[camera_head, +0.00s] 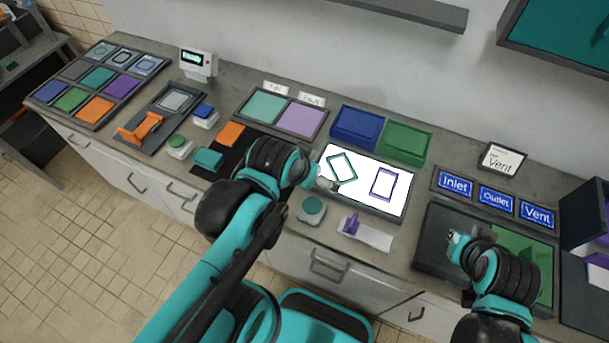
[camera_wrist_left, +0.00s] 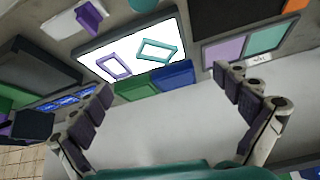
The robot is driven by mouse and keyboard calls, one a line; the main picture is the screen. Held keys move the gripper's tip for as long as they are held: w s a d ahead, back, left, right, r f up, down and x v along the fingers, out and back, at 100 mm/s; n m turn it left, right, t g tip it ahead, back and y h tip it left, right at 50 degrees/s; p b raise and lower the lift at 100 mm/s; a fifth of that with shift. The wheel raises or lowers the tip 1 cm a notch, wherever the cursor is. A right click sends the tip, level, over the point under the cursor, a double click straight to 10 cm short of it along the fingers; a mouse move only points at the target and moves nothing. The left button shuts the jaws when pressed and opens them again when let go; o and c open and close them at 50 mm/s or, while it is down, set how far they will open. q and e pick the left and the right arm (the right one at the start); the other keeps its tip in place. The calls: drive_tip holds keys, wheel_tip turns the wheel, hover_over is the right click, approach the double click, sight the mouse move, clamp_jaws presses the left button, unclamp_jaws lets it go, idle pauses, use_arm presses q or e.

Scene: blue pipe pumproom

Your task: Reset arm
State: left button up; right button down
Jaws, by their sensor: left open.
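My left arm reaches over the counter from the lower part of the head view. Its gripper (camera_head: 326,184) is over the left edge of the bright panel, mostly hidden by the wrist. In the left wrist view the left gripper (camera_wrist_left: 168,112) is open, its two dark-padded fingers wide apart with nothing between them. My right gripper (camera_head: 458,240) is over the dark tray (camera_head: 430,262) with a green area at the right. It is small and foreshortened, so its jaw state is unclear.
The bright panel (camera_head: 392,207) carries a teal and a purple frame outline. Blue (camera_head: 357,124) and green (camera_head: 404,142) bins stand behind it. Inlet, Outlet and Vent signs (camera_head: 496,197) are at the right. A purple-handled item (camera_head: 352,224) and a round teal button (camera_head: 313,206) are near the front edge.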

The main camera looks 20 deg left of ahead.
use_arm(q)
drive_tip(key=shift+s+a+f+n+t, duration=0.3)
drive_tip(key=shift+s+a+f+n, duration=0.2)
drive_tip(key=shift+s+n, duration=0.3)
